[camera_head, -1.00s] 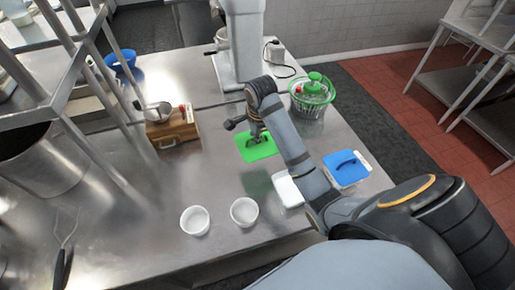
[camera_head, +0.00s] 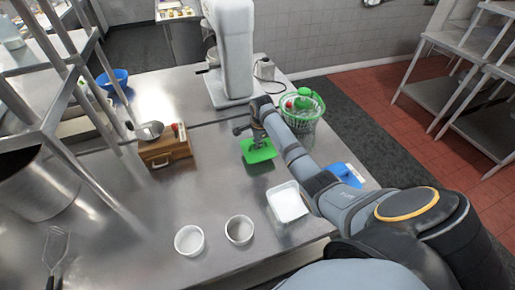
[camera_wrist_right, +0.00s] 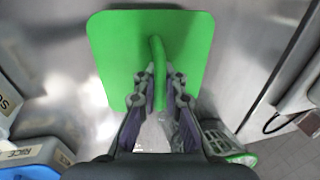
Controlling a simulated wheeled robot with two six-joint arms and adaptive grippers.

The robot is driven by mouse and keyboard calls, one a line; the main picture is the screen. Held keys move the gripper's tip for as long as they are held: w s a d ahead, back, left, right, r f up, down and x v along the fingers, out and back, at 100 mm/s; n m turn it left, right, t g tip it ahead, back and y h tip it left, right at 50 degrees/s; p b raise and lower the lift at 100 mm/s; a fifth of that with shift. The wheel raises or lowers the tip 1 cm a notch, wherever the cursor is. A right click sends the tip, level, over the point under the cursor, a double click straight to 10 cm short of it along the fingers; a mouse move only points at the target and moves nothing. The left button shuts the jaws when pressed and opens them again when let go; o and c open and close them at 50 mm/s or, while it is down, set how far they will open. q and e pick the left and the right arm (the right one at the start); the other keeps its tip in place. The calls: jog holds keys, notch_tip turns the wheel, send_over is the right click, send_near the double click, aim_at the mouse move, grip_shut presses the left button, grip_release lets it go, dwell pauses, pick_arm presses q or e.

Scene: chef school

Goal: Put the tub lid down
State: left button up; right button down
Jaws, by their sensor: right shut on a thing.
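My right gripper (camera_head: 259,140) is shut on the upright handle of the green tub lid (camera_head: 262,156). The lid is a flat, rounded rectangle, held roughly level over the steel table between the wooden box and the salad spinner. In the right wrist view the lid (camera_wrist_right: 112,50) shows with its curved handle (camera_wrist_right: 158,62) between my fingers. I cannot tell for sure whether its underside touches the table. An open white tub (camera_head: 287,203) stands nearer me. My left gripper is not in view.
A blue-lidded tub (camera_head: 345,174) is partly behind my right arm. A green salad spinner (camera_head: 302,108) stands right of the lid. A wooden box (camera_head: 165,150) is to the left, and two white bowls (camera_head: 189,240) (camera_head: 239,230) stand in front.

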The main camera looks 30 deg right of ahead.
aim_at(260, 152)
jog(key=shift+w+d+f, duration=0.1)
jog(key=shift+d+f, duration=0.05)
jog(key=shift+f, duration=0.2)
notch_tip(260, 152, down, 2)
jog(key=shift+f+p, duration=0.15)
jog(key=shift+p, duration=0.6)
jog(key=shift+f, duration=0.3)
jog(key=shift+f, duration=0.1)
jog(key=c, duration=1.4)
grip_release()
jog(key=shift+c, duration=0.2)
jog(key=shift+r, duration=0.2)
notch_tip(260, 152, up, 12)
jog(key=s+b, duration=0.1)
jog(key=s, duration=0.1)
jog(key=shift+s+a+f+b, duration=0.15)
jog(key=shift+s+a+b, duration=0.05)
jog(key=shift+a+b, duration=0.1)
